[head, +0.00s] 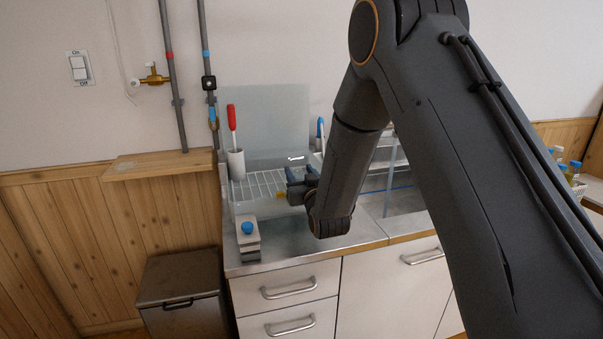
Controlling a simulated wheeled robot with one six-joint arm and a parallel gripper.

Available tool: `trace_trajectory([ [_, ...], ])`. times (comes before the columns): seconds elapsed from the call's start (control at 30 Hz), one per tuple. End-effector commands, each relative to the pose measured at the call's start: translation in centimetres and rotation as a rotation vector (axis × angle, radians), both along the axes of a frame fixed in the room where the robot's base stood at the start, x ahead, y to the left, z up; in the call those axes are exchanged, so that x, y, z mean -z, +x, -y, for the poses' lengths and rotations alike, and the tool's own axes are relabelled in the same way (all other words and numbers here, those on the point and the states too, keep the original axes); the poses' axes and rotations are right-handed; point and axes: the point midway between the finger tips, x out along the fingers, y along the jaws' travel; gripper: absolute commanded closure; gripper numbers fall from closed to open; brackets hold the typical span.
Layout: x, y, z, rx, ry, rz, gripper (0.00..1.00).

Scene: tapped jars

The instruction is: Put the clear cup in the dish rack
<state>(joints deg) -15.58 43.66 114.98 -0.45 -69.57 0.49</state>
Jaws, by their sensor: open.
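The dish rack (262,185) is a white wire rack on the counter at the back left, in front of a pale translucent panel. My gripper (286,188) is over the right part of the rack, pointing left, partly hidden behind my own wrist. It is small in the view; its jaws are apart, and I cannot make out anything held. I cannot make out the clear cup; my arm covers much of the counter's right side.
A white holder (236,164) with a red-handled tool stands at the rack's left. A blue-knobbed item (247,229) sits at the counter's front left. A wooden shelf (160,164), wall pipes (172,75) and a dark bin (180,290) are further left.

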Motion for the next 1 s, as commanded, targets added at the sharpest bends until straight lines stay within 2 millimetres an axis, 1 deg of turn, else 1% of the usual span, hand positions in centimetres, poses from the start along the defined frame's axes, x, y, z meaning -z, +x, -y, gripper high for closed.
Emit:
trace_trajectory([
  [0.03, 1.7, -0.6, -0.5, -0.011, -0.014, -0.030, 0.42],
  [0.1, 1.7, -0.6, -0.5, -0.012, -0.014, -0.030, 0.42],
  [0.27, 1.5, -0.7, -0.6, -0.014, -0.015, -0.030, 0.42],
  [0.37, 0.8, -0.7, -0.6, -0.014, -0.015, -0.029, 0.42],
  [0.43, 0.0, -0.7, -0.5, -0.012, -0.014, -0.028, 0.42],
  [0.5, 0.4, -2.0, 0.2, -0.009, -0.014, -0.029, 0.42],
  [0.8, 0.1, -8.0, 2.5, 0.000, -0.009, -0.021, 0.42],
  [0.9, -0.1, -9.6, 2.9, 0.000, -0.008, -0.020, 0.42],
  [1.0, -0.2, -10.7, 3.2, 0.000, -0.007, -0.017, 0.42],
])
